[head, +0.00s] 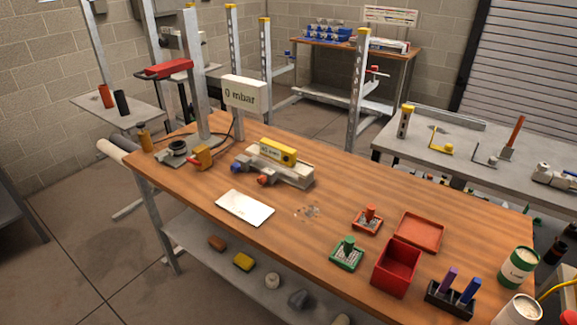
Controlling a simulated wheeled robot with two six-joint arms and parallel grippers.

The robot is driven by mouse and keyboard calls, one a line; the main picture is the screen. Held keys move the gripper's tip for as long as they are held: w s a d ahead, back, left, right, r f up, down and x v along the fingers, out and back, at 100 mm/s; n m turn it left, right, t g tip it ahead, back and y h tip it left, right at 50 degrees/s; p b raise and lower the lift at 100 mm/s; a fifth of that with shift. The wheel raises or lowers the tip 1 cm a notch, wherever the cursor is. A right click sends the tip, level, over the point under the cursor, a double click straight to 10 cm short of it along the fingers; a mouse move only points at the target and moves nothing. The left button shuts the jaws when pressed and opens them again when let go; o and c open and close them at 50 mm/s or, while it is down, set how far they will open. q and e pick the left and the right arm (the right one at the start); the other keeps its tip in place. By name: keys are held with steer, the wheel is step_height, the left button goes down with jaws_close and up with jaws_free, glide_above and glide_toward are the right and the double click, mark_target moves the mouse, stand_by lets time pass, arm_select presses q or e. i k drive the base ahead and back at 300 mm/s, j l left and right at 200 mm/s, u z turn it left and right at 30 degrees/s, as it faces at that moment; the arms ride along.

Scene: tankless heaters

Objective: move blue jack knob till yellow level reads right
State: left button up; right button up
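The yellow level (278,151) lies on top of a beige-grey jack fixture (294,179) on the wooden bench. Its vial and reading are too small to make out. The blue jack knob (238,164) is at the fixture's left end. An orange-red knob (264,180) is at its front, beside a small blue-grey part. Neither of my grippers is in view, and nothing touches the knobs or the level.
A white card (245,208) lies in front of the fixture. A "0 mbar" display (244,94) stands behind it. A yellow-and-red valve (200,158) is to the left. Red boxes (397,266), small trays and cans occupy the right side. The bench's front left is clear.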

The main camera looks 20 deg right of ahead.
mark_target(236, 167)
steer(key=i+j+z, duration=0.15)
steer(key=z, duration=0.3)
steer(key=i+j+z, duration=0.1)
steer(key=j+z, duration=0.55)
steer(key=z, duration=0.2)
steer(key=i+j+z, duration=0.1)
steer(key=j+z, duration=0.5)
steer(key=z, duration=0.25)
